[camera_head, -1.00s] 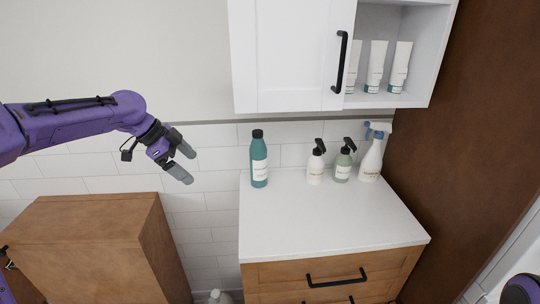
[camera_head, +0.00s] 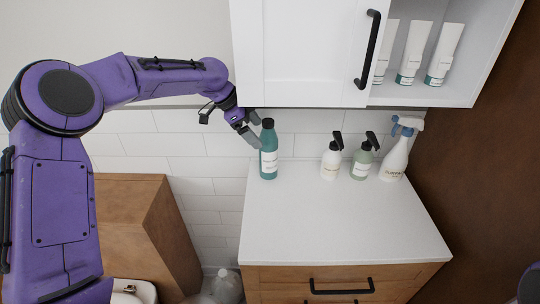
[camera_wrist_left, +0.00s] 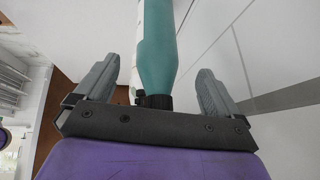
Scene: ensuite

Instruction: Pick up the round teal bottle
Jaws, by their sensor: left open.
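The round teal bottle (camera_head: 268,160) stands upright at the back left corner of the white countertop (camera_head: 335,215). It has a black cap and a white label. My left gripper (camera_head: 254,127) is at the bottle's upper part, on its left side in the head view. In the left wrist view the teal bottle (camera_wrist_left: 157,50) lies between the two grey fingers of my left gripper (camera_wrist_left: 157,85), its cap toward the palm. The fingers are spread, with gaps on both sides of the bottle. My right gripper is not in view.
A white pump bottle (camera_head: 331,162), a green pump bottle (camera_head: 362,163) and a spray bottle (camera_head: 396,158) stand to the right. A white wall cabinet (camera_head: 300,50) hangs above. The counter's front is clear. A brown wooden cabinet (camera_head: 135,220) stands left.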

